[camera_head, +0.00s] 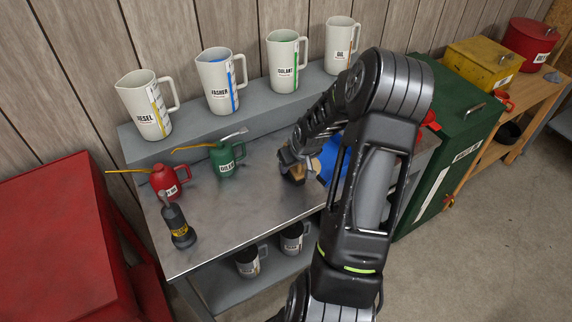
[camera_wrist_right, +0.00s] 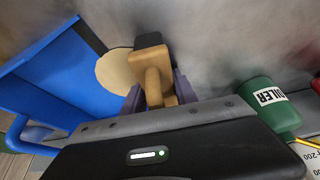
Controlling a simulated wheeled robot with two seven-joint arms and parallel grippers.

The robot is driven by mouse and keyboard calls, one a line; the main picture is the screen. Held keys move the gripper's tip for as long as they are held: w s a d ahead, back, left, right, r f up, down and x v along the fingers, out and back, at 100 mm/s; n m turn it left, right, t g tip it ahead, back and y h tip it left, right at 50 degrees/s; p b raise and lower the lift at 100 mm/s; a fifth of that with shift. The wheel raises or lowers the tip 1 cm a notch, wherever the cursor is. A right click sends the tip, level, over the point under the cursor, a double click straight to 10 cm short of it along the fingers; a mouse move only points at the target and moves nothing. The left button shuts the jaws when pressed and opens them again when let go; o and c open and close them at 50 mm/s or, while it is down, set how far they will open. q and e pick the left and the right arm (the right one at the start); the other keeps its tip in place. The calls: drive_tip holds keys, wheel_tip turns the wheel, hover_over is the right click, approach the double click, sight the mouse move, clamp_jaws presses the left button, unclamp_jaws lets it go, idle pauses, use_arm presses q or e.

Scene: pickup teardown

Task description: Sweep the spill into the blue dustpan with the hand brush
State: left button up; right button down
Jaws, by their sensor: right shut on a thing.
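My right gripper (camera_head: 290,158) is low over the metal bench top, shut on the wooden hand brush (camera_head: 295,175). In the right wrist view the gripper's fingers (camera_wrist_right: 157,98) sit on both sides of the brush's tan handle (camera_wrist_right: 152,75), with a dark part at its far end. The blue dustpan (camera_wrist_right: 45,75) lies just left of the brush there; in the head view the dustpan (camera_head: 330,160) is partly hidden by my arm. A round pale tan patch, seemingly the spill (camera_wrist_right: 113,70), lies between dustpan and brush, partly covered. My left gripper is not in view.
A green oil can (camera_head: 226,160), a red oil can (camera_head: 168,180) and a dark canister (camera_head: 178,226) stand left on the bench. Several white jugs (camera_head: 216,82) line the raised shelf behind. A green cabinet (camera_head: 450,130) stands right. The front middle bench is clear.

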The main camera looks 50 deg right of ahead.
drive_tip(key=shift+s+d, duration=0.3)
drive_tip(key=shift+d, duration=0.4)
drive_tip(key=shift+s+d, duration=0.1)
drive_tip(key=shift+d, duration=0.15)
drive_tip(key=shift+s+d, duration=0.3)
drive_tip(key=shift+d, duration=0.4)
drive_tip(key=shift+s+d, duration=0.3)
drive_tip(key=shift+d, duration=0.35)
drive_tip(key=shift+d, duration=0.1)
drive_tip(key=shift+s+d+r, duration=0.1)
drive_tip(key=shift+s+d, duration=0.25)
drive_tip(key=shift+d, duration=0.35)
drive_tip(key=shift+d, duration=0.15)
wheel_tip(320, 180, up, 7)
drive_tip(key=w+a, duration=0.1)
drive_tip(key=a, duration=0.1)
drive_tip(key=shift+a, duration=0.4)
